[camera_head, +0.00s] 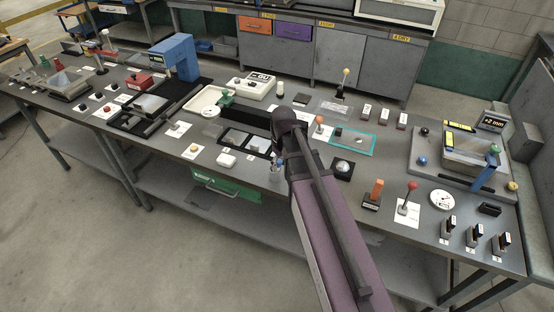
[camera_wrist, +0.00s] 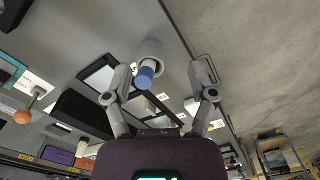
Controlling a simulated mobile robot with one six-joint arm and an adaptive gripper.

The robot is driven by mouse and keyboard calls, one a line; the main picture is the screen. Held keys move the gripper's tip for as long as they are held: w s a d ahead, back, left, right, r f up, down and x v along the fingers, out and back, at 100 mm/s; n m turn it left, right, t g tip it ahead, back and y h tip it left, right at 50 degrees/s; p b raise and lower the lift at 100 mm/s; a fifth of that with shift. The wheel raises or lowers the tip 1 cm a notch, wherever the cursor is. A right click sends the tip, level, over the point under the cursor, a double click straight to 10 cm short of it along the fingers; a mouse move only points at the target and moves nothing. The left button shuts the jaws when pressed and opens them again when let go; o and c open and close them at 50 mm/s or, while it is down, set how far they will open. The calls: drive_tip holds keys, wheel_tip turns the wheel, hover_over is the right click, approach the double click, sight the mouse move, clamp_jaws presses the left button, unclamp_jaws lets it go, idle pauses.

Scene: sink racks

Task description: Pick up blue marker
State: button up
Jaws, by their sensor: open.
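A blue marker (camera_wrist: 145,76) shows its blue end in the wrist view, standing out of a pale round holder (camera_wrist: 151,52). In the head view a small cup-like holder (camera_head: 277,174) with a bluish top stands at the bench's front edge, just beside the end of my arm. My gripper (camera_wrist: 161,68) is open. Its two fingers are spread on either side of the marker, which lies nearer the left finger in the wrist view. I see no contact. My arm hides the fingers in the head view.
The grey bench (camera_head: 175,152) is crowded. A green drawer (camera_head: 225,184) hangs below the bench edge.

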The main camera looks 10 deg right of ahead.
drive_tip(key=w+r+n+p, duration=0.2)
drive_tip(key=w+r+p, duration=0.2)
drive_tip(key=w+r, duration=0.1)
drive_tip(key=shift+w+r+n, duration=0.35)
drive_tip(key=shift+r+n, duration=0.05)
drive_tip(key=shift+r, duration=0.1)
drive_tip(key=shift+f, duration=0.1)
wheel_tip(320, 180, down, 8)
drive_tip(key=b, duration=0.8)
drive_tip(key=shift+f, duration=0.25)
drive_tip(key=shift+f, duration=0.1)
drive_tip(key=shift+w+f+b, duration=0.1)
drive_tip(key=shift+f+b, duration=2.4)
drive_tip(key=shift+b, duration=0.2)
clamp_jaws()
